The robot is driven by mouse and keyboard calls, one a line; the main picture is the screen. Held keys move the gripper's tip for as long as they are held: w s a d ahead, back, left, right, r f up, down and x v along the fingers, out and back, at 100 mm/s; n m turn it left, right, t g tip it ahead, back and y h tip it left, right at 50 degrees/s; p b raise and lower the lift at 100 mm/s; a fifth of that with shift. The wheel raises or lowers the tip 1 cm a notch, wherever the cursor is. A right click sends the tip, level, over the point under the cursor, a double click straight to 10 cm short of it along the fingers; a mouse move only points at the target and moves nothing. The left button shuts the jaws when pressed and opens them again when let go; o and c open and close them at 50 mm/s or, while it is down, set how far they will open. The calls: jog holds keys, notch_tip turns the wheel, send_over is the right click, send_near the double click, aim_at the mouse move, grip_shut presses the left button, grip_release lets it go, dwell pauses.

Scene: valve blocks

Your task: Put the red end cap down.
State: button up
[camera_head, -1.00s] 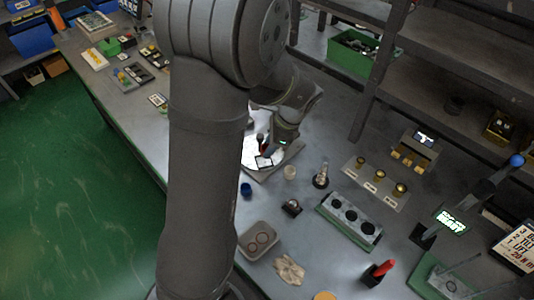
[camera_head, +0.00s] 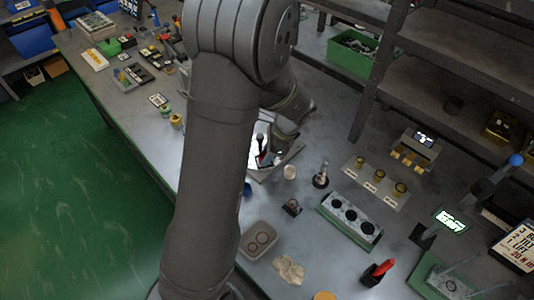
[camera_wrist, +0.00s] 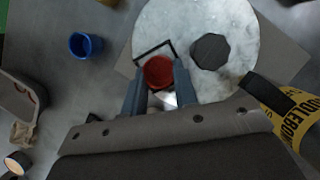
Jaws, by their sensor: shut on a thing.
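The red end cap (camera_wrist: 158,72) shows in the wrist view as a round red disc between the two fingers of my gripper (camera_wrist: 158,82). The fingers are shut on it. It is over the edge of a pale round plate (camera_wrist: 235,75), next to a black square outline (camera_wrist: 142,53); I cannot tell whether it touches the surface below. In the head view my gripper (camera_head: 264,160) is low over the bright plate, and my arm and gripper hide most of the cap there.
A dark octagonal piece (camera_wrist: 210,51) sits on the plate. A blue cup (camera_wrist: 86,45) stands to the left. A yellow-and-black labelled thing (camera_wrist: 284,108) is at the right. A block with three dark holes (camera_head: 349,219) and a grey tray (camera_head: 259,240) stand on the bench.

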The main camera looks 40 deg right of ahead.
jog(key=shift+s+a+f, duration=0.1)
jog(key=shift+a+f, duration=0.05)
jog(key=shift+f, duration=0.45)
jog(key=o, duration=0.9)
jog(key=shift+o, duration=0.2)
jog(key=shift+r, duration=0.5)
jog(key=v, duration=1.2)
jog(key=shift+r, duration=0.25)
jog(key=shift+w, duration=0.25)
